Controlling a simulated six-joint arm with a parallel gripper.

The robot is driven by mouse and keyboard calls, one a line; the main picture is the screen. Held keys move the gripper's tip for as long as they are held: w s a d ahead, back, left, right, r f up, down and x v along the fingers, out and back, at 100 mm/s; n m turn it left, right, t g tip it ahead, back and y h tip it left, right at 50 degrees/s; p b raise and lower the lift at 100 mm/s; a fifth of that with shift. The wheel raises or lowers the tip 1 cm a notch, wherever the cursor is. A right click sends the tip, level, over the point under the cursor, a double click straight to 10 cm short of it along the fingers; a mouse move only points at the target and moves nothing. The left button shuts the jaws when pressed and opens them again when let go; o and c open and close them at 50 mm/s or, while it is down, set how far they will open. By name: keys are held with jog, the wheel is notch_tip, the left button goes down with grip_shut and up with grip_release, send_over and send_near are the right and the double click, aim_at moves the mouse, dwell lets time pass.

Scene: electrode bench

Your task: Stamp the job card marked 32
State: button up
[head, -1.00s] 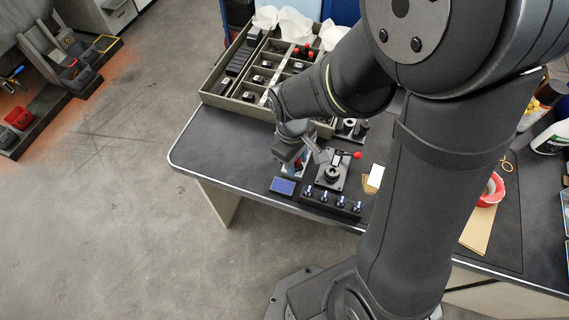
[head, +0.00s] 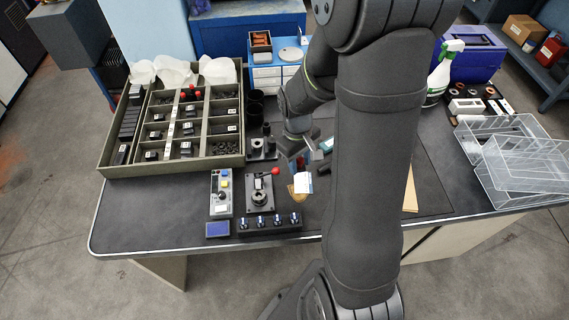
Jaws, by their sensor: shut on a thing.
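My gripper (head: 303,158) is over the bench, behind and above a small white card (head: 303,182). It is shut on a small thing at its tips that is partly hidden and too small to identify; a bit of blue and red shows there. The white card lies partly over a brown patch, right of a black lever device (head: 260,194) with a red knob. No number on it can be read, so I cannot tell whether it is card 32. No stamp can be made out for certain.
A sectioned tray (head: 172,168) with small dark parts stands at left. A control panel (head: 222,194), a blue block (head: 218,229) and a row of knobs (head: 269,222) are near the front edge. Clear bins (head: 520,165) and a spray bottle (head: 440,72) stand at right. The front left is bare.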

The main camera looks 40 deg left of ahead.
send_over(300, 184)
jog(key=shift+w+a+f, duration=0.1)
jog(key=shift+a+f, duration=0.05)
jog(key=shift+f, duration=1.35)
jog(key=shift+w+a+f, duration=0.1)
jog(key=shift+a+f, duration=0.05)
jog(key=shift+f, duration=1.35)
jog(key=shift+f, duration=0.6)
jog(key=shift+r, duration=3.55)
jog(key=w+d+m, duration=0.1)
jog(key=w, duration=0.2)
jog(key=w+d+m, duration=0.1)
jog(key=w+m, duration=0.1)
jog(key=w, duration=0.1)
jog(key=w+d+m, duration=0.1)
jog(key=w, duration=0.2)
jog(key=shift+w+d+g, duration=0.3)
jog(key=shift+w+d, duration=0.1)
jog(key=w+d+m, duration=0.6)
jog(key=w+d, duration=0.3)
jog(key=d, duration=0.3)
jog(key=w+d+m+y, duration=0.1)
jog(key=w+d+m, duration=0.4)
jog(key=w+d, duration=0.5)
jog(key=d, duration=0.2)
jog(key=shift+w+d+f+m+g, duration=0.2)
jog(key=shift+d+f+m+g, duration=0.1)
jog(key=shift+d+m, duration=0.1)
